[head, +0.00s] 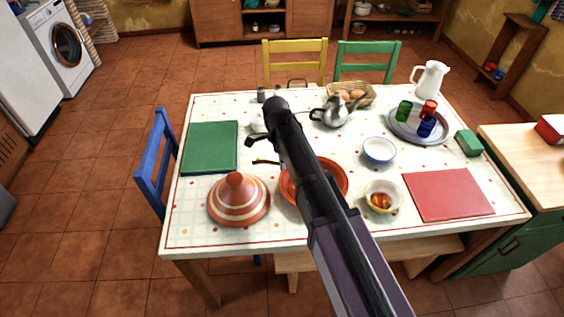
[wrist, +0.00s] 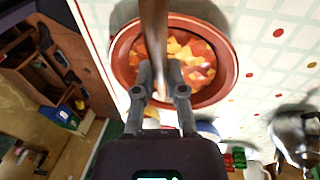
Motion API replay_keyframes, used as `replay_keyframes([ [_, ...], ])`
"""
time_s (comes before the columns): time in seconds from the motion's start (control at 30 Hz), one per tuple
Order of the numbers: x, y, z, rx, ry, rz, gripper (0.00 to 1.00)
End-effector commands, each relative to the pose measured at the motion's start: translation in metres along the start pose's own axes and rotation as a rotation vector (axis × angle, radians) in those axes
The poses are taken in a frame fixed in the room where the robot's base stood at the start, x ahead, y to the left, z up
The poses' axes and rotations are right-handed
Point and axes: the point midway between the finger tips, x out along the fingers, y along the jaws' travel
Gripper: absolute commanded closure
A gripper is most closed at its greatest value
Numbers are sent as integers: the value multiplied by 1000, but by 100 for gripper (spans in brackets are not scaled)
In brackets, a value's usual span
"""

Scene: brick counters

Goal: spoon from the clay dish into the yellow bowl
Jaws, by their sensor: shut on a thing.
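The clay dish (head: 337,173), an orange-red round dish, stands at the table's near middle, partly behind my arm. In the wrist view the dish (wrist: 122,62) holds chunky orange and yellow food. The brown wooden spoon (wrist: 155,28) crosses over the dish, and a dark end of what looks like its handle (head: 265,162) shows left of my arm in the head view. I cannot tell whether the spoon touches the food. The yellow bowl (head: 383,196), with some orange food inside, stands right of the dish.
A striped conical lid (head: 238,200) stands left of the dish. A white-blue bowl (head: 379,150), a teapot (head: 334,112) and a tray (head: 400,133) with coloured glasses stand behind. A red mat (head: 448,194) and a green mat (head: 210,147) lie bare.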

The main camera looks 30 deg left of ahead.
Motion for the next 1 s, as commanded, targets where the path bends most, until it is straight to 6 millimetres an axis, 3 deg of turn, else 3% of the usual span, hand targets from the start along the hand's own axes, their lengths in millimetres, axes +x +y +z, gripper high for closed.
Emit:
replay_keyframes([
  [1.0, 52, -11, 2, 2, 0, 0, 100],
])
